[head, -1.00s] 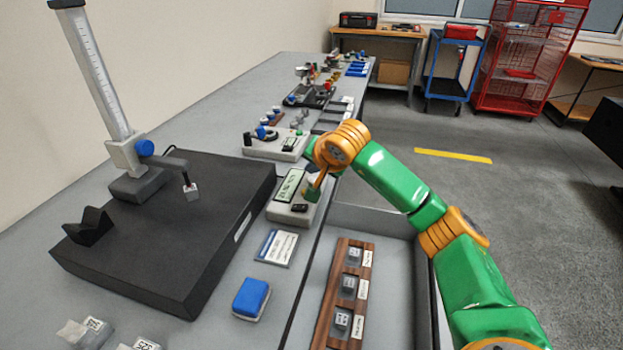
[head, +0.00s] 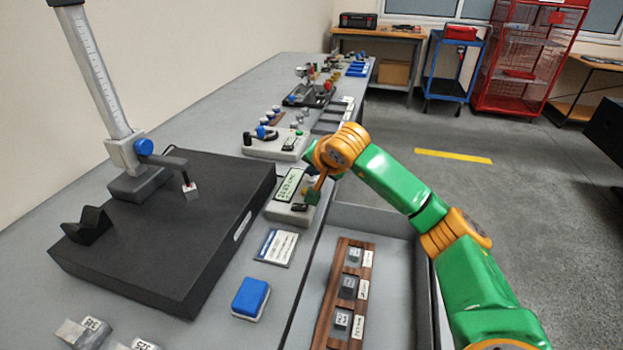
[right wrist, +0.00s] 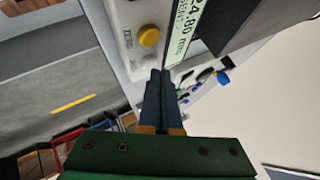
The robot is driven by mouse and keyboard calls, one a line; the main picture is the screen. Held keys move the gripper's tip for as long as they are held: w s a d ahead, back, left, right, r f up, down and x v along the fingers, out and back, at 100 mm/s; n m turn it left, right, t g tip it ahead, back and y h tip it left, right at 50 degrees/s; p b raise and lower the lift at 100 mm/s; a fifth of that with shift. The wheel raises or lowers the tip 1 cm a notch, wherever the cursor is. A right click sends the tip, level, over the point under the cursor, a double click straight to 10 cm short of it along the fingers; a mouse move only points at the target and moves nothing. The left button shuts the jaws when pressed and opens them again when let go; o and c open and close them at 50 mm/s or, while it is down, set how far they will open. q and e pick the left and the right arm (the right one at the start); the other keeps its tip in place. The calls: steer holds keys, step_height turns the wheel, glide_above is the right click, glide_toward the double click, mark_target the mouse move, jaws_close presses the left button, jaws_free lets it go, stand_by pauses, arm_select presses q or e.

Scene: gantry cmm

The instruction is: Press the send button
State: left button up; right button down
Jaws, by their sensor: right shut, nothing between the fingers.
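The readout box (head: 290,212) is a pale box with a green display, on the bench right of the black plate. No button is clearly legible as send. My right gripper (head: 313,196) is at the right side of the box, pointing down. In the right wrist view my right gripper (right wrist: 161,76) is shut and empty, its tips near the box's edge below the yellow button. I cannot tell whether they touch it. My left gripper is out of view.
The black plate (head: 150,240) with a tall height gauge (head: 98,75) fills the left. A second pale control box (head: 277,145) stands behind. A blue block (head: 251,297), a card (head: 276,247) and a wooden rack (head: 328,310) lie in front.

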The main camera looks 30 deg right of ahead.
steer(key=shift+f+b, duration=0.35)
steer(key=shift+f, duration=0.15)
stand_by(0.4)
steer(key=shift+r+p, duration=0.9)
step_height(320, 180, up, 5)
steer(key=p, duration=0.4)
steer(key=shift+p, duration=0.3)
stand_by(0.3)
